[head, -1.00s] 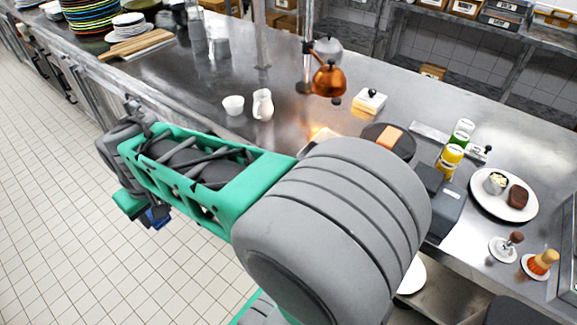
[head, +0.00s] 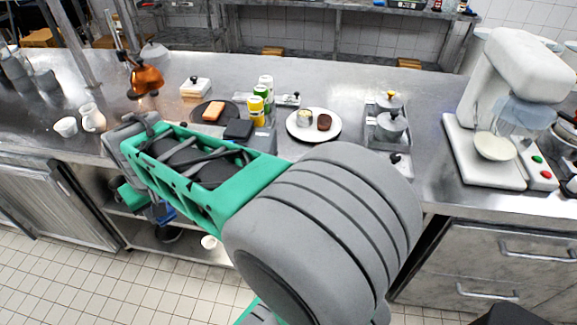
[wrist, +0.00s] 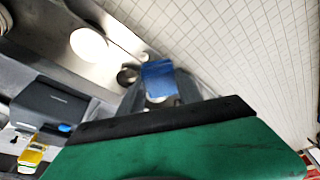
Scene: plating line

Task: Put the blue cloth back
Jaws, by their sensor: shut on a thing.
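The blue cloth (wrist: 158,78) is between the fingertips of my gripper (wrist: 160,97) in the wrist view, and part of it sticks out past them. In the head view a small bit of the blue cloth (head: 167,216) shows beside my gripper (head: 160,208), which hangs low in front of the counter's edge and lower shelf. The gripper is shut on the cloth. My arm hides much of the gripper in the head view.
The steel counter (head: 350,85) holds a white plate (head: 297,130) with food, a yellow bottle (head: 256,112), a white jug (head: 92,118) and a copper lamp (head: 146,80). A white mixer (head: 530,65) stands at the right. Tiled floor (head: 60,265) is clear in front.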

